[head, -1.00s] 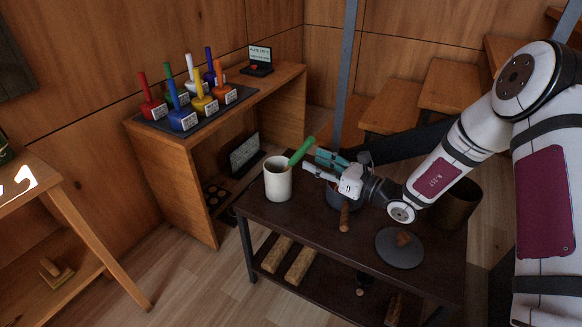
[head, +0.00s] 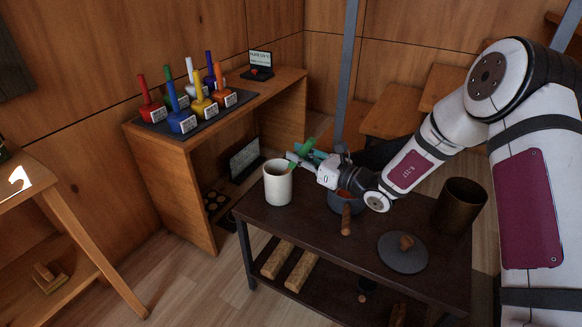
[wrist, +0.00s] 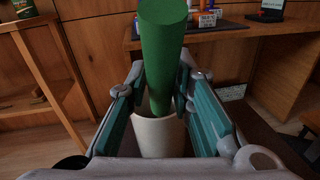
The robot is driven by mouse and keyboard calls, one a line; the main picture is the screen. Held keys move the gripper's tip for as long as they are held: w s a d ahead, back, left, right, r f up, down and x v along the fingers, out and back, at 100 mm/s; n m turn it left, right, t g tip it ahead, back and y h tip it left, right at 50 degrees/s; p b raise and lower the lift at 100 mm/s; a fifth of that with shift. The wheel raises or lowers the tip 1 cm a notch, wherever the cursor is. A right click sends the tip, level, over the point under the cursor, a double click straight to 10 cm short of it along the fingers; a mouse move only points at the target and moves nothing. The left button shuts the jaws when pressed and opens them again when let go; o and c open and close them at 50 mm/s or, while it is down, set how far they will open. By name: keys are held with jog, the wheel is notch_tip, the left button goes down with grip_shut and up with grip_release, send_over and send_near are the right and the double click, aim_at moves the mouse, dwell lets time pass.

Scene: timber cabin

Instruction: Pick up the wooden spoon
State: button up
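A thick green handle (head: 302,148) leans out of a white mug (head: 278,187) on the dark table. It may be the spoon's handle; whatever is at its lower end is hidden inside the mug. My gripper (head: 303,158) is at the mug's rim, on the handle's right side in the head view. In the wrist view, the green handle (wrist: 165,50) rises between my two teal-padded fingers, with the white mug (wrist: 158,138) below. The fingers stand apart, one on each side of the handle. A narrow gap shows on the left; contact on the right is unclear.
A pot (head: 338,203) with a brown handle stands beneath my arm. A round grey lid (head: 402,256) and a bronze pot (head: 460,205) are to the right on the table (head: 300,225).

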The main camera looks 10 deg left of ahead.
grip_shut()
jog(key=shift+r, duration=0.1)
